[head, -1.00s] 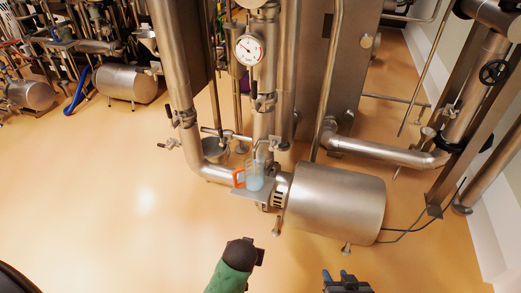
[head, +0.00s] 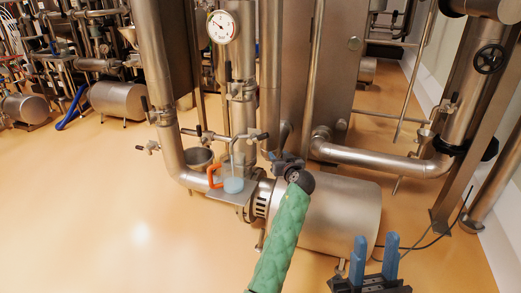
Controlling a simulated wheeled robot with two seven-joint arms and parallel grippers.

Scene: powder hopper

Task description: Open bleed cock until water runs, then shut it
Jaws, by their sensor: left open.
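A small cock with a dark handle (head: 262,136) sits on the thin pipework in front of the vertical steel pipe, above the jug. I cannot tell its setting, and no water stream can be made out. A clear jug (head: 233,184) with an orange handle and pale blue liquid stands upright on a metal plate (head: 222,195) below it. My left gripper (head: 281,145), on the green-sleeved arm, is open just right of the cock, apart from it as far as I can see; its fingers show only partly. My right gripper (head: 375,260) is open and empty at the lower right.
A steel motor drum (head: 345,215) lies behind my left arm. A round gauge (head: 221,26) is on the pipe above. Thick pipes surround the area; the floor at left (head: 80,210) is clear.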

